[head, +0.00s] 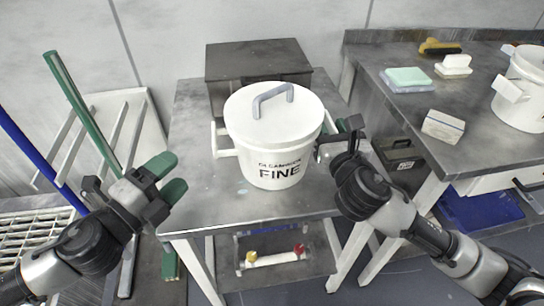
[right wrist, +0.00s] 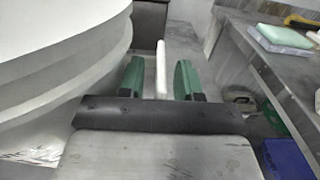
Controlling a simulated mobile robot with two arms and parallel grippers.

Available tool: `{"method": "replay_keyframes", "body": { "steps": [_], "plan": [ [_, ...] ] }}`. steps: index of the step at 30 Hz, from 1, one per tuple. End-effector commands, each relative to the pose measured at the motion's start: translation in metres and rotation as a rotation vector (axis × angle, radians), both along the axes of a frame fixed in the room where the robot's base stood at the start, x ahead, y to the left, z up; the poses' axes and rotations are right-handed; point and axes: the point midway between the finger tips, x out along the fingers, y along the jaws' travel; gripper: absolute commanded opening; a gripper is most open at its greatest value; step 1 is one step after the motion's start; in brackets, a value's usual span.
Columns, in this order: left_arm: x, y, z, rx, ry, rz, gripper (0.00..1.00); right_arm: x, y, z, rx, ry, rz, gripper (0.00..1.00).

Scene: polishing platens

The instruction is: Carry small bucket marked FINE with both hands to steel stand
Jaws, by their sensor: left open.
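The white bucket marked FINE (head: 272,140), with a lid and a grey top handle, stands upright on a steel stand (head: 200,200) in the middle of the head view. White side handles stick out left and right. My left gripper (head: 168,178) is open and empty, left of and apart from the left side handle (head: 224,142). My right gripper (head: 338,132) is at the bucket's right side. In the right wrist view its green fingers (right wrist: 160,80) are apart, with the white right handle (right wrist: 161,65) between them and gaps visible on both sides.
A steel bench (head: 400,100) on the right holds another white bucket (head: 522,95), sponges (head: 408,78) and a small block (head: 443,126). A dark raised box (head: 258,62) is behind the bucket. Green and blue poles (head: 75,100) lean at the left.

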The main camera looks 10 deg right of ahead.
Motion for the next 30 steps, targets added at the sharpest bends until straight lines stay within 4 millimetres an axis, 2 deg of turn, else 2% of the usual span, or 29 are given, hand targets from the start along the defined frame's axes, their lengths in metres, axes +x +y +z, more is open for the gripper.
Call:
{"method": "replay_keyframes", "body": {
  "steps": [15, 30],
  "plan": [
    [-0.001, 0.001, 0.0, 0.0, 0.0, -0.001, 0.64, -0.069, -0.004, -0.001, 0.0, 0.001, 0.001, 0.34],
    [-0.001, 0.001, 0.0, 0.0, 0.0, 0.0, 0.64, -0.074, -0.005, 0.0, 0.0, 0.0, 0.0, 0.34]
  ]
}}
